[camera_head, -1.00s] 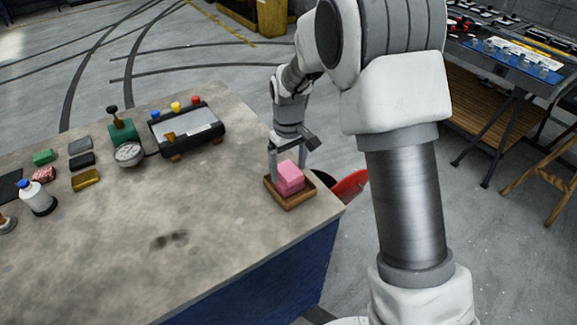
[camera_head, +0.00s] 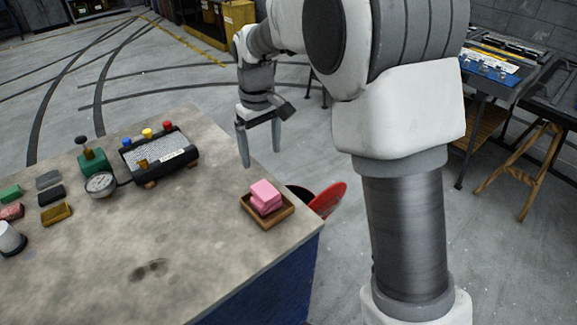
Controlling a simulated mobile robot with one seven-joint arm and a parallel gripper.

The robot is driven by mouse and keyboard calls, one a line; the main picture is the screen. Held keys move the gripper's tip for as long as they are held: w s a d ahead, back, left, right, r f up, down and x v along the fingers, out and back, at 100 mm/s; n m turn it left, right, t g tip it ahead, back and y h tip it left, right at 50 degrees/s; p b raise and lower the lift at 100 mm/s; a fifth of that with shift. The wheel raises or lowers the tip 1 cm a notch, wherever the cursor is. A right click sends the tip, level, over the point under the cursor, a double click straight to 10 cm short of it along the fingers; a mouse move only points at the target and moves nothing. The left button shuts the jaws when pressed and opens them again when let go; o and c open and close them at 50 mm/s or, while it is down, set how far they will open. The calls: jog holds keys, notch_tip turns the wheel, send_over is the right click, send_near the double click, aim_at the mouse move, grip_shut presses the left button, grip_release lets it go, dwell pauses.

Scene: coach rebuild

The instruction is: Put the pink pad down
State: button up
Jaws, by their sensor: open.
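A pink pad (camera_head: 265,190) lies on top of another pink pad (camera_head: 266,206) in a shallow wooden tray (camera_head: 279,217). The tray sits near the right corner of the workbench. My gripper (camera_head: 260,160) is above and a little behind the tray, apart from the pads. Its two fingers point down, spread and empty.
The stone-topped workbench (camera_head: 190,235) has clear room left of the tray. A black box with coloured knobs (camera_head: 160,153) and a green device with a gauge (camera_head: 97,172) stand farther left. Several small blocks lie at the far left. A red round object (camera_head: 328,199) is beyond the bench edge.

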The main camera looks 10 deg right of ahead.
jog(key=s+d+r+m+t, duration=0.3)
jog(key=s+d+r, duration=0.6)
jog(key=s+r, duration=0.15)
jog(key=s+d+m+t, duration=0.2)
jog(key=s+d, duration=0.3)
jog(key=s, duration=0.9)
jog(key=shift+s+d+f+m+t, duration=0.15)
jog(key=shift+s+f+m+t, duration=0.15)
jog(key=shift+m, duration=0.6)
jog(key=shift+w, duration=0.1)
